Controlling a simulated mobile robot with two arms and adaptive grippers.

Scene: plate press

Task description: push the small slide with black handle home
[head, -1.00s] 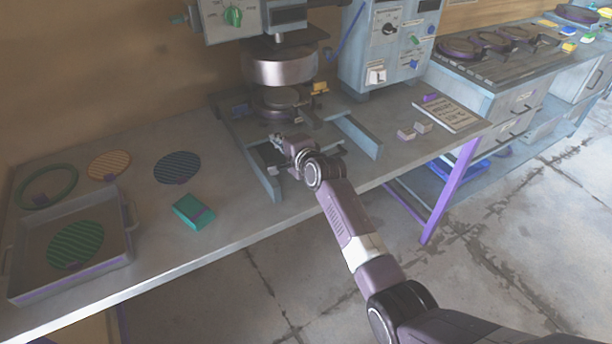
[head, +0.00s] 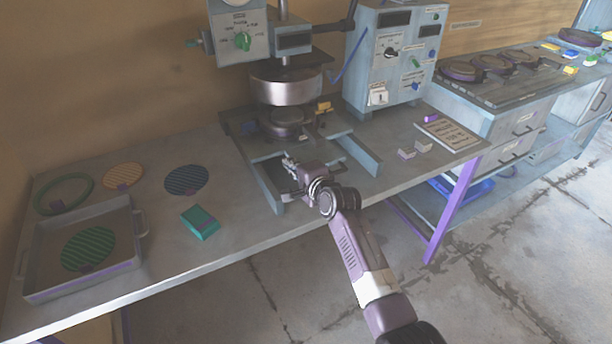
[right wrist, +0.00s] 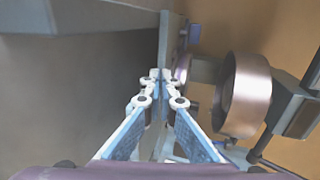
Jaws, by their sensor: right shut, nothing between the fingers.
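The press (head: 284,84) stands at the back of the table, with a round metal head over a lower round plate (head: 287,118). Two grey rails (head: 267,186) run forward from its base. The small slide with the black handle does not show clearly in either view; my right gripper covers part of the space between the rails. My right gripper (head: 288,161) is shut and empty between the rails, in front of the lower plate. In the right wrist view its fingertips (right wrist: 160,76) meet beside a grey upright surface, with the metal head to the right. My left gripper is not in view.
A control box (head: 390,55) stands right of the press. Two small light blocks (head: 407,153) and a printed board (head: 450,134) lie at right. A green box (head: 200,222), round meshes and a tray (head: 28,270) are at left. The front table edge is near my arm.

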